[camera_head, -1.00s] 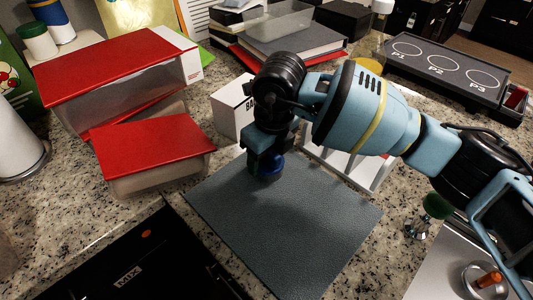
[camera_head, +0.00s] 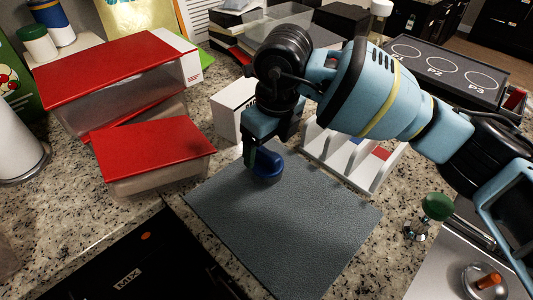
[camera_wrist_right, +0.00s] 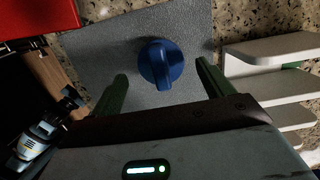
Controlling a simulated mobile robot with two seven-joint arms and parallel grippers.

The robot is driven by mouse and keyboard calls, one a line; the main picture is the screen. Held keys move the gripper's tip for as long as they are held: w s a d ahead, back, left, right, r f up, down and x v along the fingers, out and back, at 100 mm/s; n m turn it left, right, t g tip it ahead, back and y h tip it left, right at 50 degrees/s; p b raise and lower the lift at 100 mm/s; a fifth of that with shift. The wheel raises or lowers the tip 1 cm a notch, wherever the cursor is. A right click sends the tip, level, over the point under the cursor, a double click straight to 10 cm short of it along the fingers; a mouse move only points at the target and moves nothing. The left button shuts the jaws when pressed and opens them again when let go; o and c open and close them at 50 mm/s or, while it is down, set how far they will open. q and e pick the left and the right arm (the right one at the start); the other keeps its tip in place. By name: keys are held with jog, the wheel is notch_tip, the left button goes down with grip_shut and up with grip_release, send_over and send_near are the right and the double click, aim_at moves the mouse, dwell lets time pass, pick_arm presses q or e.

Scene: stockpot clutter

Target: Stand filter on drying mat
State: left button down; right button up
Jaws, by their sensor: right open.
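The blue filter (camera_head: 268,167) rests on the grey drying mat (camera_head: 290,225), near its back corner. In the right wrist view the filter (camera_wrist_right: 161,64) shows a round body with a raised bar and lies on the mat (camera_wrist_right: 113,40). My right gripper (camera_head: 257,153) is just above and beside the filter. In the wrist view its green fingers stand apart on either side of the filter, with gaps, so the gripper (camera_wrist_right: 161,76) is open and empty. The filter's underside is hidden. My left gripper is not in view.
A white slotted rack (camera_head: 348,155) stands right of the mat, close to my right arm. A white box (camera_head: 232,108) is behind it. Red-lidded containers (camera_head: 150,155) stand to the left. The mat's front is clear.

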aim_at(272, 157)
notch_tip(272, 157, up, 7)
jog(key=shift+s+d+r, duration=0.15)
jog(key=shift+s+d, duration=0.2)
jog(key=shift+s, duration=0.05)
dwell(0.5)
